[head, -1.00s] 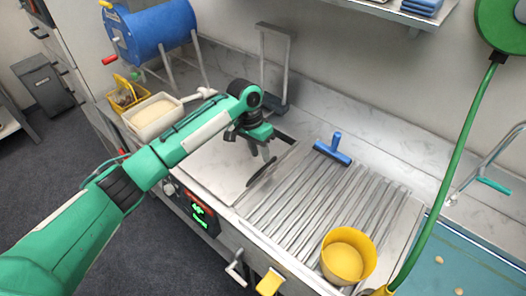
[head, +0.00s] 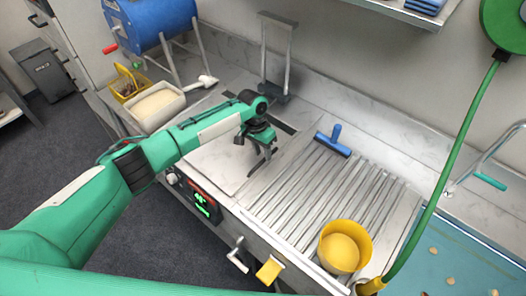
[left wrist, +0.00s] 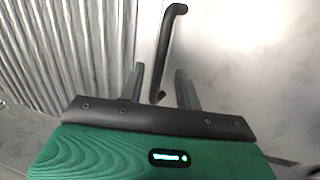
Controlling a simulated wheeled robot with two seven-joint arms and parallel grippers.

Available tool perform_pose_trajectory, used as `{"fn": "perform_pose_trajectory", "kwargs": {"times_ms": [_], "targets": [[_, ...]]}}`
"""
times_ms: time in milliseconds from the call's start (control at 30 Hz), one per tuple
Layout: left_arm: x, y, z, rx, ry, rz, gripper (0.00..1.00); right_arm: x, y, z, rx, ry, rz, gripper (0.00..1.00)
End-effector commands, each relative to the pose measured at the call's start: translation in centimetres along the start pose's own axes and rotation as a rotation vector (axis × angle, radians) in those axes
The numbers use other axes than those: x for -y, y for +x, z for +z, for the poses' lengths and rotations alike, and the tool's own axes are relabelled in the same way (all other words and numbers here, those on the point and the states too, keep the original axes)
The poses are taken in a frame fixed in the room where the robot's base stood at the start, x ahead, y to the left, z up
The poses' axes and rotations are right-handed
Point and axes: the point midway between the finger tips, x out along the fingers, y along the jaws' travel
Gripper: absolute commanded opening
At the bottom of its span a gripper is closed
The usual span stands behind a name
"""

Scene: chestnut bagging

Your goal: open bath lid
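The bath lid (head: 215,158) is a flat steel plate lying closed, left of the ridged drainboard. Its dark bar handle (head: 257,168) is near the lid's right side. My left gripper (head: 262,155) is over the handle, pointing down. In the left wrist view the two fingers of my left gripper (left wrist: 162,78) are apart. The near end of the handle (left wrist: 168,45) shows between them, with a gap visible on each side. I see no firm grip on it. My right gripper is not in view.
A control panel with green digits (head: 203,203) is on the front edge. A blue squeegee (head: 333,146) and a yellow bowl (head: 340,250) rest on the ridged drainboard (head: 310,195). A white tub (head: 155,105) stands left of the lid. A green hose (head: 445,170) hangs at right.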

Motion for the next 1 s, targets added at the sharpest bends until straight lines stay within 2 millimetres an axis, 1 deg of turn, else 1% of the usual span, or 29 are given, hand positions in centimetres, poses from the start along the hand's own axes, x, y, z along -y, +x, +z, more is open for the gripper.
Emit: {"fn": "perform_pose_trajectory", "kwargs": {"times_ms": [100, 200, 467, 500, 567, 600, 667, 867, 1000], "targets": [[-0.1, 1.1, 0.0, 0.000, 0.001, 0.000, 0.34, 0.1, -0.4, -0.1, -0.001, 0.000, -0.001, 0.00], [0.0, 1.6, 0.0, 0.000, 0.000, 0.000, 0.34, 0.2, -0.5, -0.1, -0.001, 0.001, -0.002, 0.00], [0.0, 1.8, 0.0, -0.001, 0.001, 0.000, 0.34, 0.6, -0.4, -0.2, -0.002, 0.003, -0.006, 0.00], [0.0, 1.8, 0.0, -0.001, 0.001, 0.000, 0.30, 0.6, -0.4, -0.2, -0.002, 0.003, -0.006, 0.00], [0.0, 1.8, 0.0, -0.001, 0.001, 0.000, 0.18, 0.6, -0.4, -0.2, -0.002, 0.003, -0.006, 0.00], [0.0, 1.8, 0.0, -0.001, 0.001, 0.000, 0.10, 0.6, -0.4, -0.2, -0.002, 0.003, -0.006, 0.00], [0.0, 1.8, 0.0, -0.001, 0.001, 0.000, 0.00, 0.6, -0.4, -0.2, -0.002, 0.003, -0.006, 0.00], [0.0, 1.7, 0.0, -0.001, 0.000, 0.001, 0.00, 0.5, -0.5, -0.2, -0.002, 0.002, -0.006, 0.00], [-0.1, 0.8, 0.0, -0.001, -0.001, 0.017, 0.00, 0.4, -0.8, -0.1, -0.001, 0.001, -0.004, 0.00]]}}
